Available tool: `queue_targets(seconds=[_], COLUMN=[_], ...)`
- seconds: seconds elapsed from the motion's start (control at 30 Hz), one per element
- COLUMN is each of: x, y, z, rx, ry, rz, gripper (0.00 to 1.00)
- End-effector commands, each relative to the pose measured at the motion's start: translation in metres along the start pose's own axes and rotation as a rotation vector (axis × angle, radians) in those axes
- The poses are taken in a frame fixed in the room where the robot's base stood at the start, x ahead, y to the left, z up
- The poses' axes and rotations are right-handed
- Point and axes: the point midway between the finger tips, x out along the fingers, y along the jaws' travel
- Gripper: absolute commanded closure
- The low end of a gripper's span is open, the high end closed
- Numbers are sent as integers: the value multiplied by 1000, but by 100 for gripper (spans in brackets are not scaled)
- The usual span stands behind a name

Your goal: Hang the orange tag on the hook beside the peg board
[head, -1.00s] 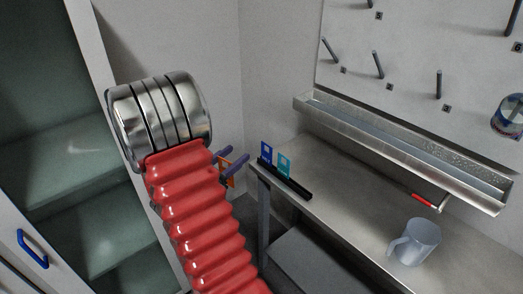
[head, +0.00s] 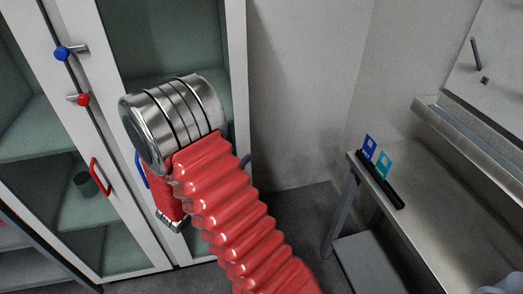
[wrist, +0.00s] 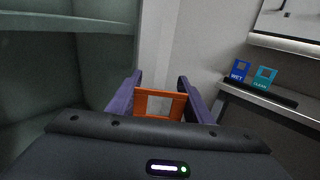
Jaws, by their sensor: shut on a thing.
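My gripper (wrist: 160,97) has its purple fingers on either side of the orange tag (wrist: 142,104) and is shut on it, in the wrist view. The tag is a flat frame with a pale window, held upright. In the head view one purple fingertip (head: 245,160) shows past my red arm, and the tag is hidden. I cannot make out the hook in either current view.
A glass-fronted cabinet (head: 236,60) stands at the left, close to my arm. A steel bench (head: 440,220) at the right bears a black holder (head: 393,191) with a blue tag (head: 369,147) and a teal tag (head: 384,163). Bare wall lies between.

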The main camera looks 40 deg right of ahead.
Motion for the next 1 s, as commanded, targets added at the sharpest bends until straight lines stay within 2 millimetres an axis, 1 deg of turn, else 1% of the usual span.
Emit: queue_targets(seconds=[0.03,0.1,0.17,0.3,0.37,0.4,0.5,0.6,0.73,1.0], x=[-14,-32,-48,-89,-107,-119,-145,-163,-173,-174], y=[10,22,32,54,63,68,78,84,88,88], z=[-3,-6,-9,-17,-19,-21,-25,-27,-28,-28], rx=[-2,-1,-1,-2,-1,-1,0,-1,-1,0], ry=[0,-1,-1,-1,-1,-1,-1,-1,-1,-1], rz=[30,68,101,185,222,246,299,335,356,356], gripper=[75,75,75,75,75,75,75,75,75,75])
